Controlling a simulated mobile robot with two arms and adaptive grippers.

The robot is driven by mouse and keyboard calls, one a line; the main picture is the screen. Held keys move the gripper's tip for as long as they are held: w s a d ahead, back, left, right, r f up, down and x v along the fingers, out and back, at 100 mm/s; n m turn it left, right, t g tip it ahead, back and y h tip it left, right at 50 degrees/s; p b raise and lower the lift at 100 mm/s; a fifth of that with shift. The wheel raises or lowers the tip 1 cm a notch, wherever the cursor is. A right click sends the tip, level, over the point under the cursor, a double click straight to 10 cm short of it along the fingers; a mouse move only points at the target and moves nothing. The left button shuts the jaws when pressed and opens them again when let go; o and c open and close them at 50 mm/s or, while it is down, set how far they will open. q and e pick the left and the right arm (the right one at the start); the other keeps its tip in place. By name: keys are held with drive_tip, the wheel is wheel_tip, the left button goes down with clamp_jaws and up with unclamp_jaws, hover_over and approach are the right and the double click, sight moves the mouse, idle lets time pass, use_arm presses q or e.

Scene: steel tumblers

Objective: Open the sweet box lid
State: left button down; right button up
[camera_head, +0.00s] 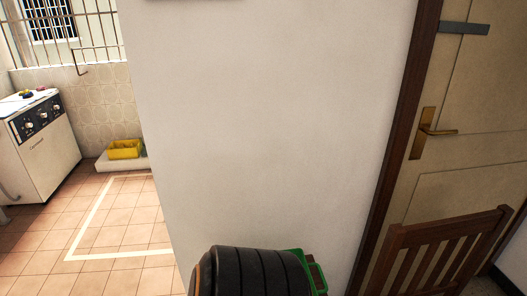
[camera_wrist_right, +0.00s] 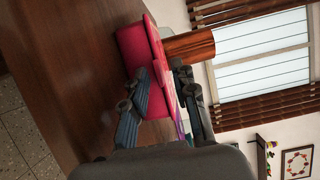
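The sweet box (camera_wrist_right: 135,47) is a red-pink box on the brown wooden table, seen tilted in the right wrist view. A brighter pink edge, perhaps its lid, runs along its right side, and a patterned face shows lower down. My right gripper (camera_wrist_right: 160,76) is open, its two dark fingers apart. Part of the box shows between and beyond the fingers. I cannot tell whether either fingertip touches it. The fingers hide the lower part of the box. My left gripper is not in view, and the head view does not show the box.
The brown table (camera_wrist_right: 62,70) is bare left of the box. The head view faces a white wall (camera_head: 270,120). A door (camera_head: 470,110) and wooden chair (camera_head: 435,250) are at right, a white washer (camera_head: 45,150) and yellow basin (camera_head: 124,149) at left. Tiled floor there is clear.

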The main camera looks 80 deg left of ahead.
drive_tip(key=v, duration=1.2)
idle(0.6)
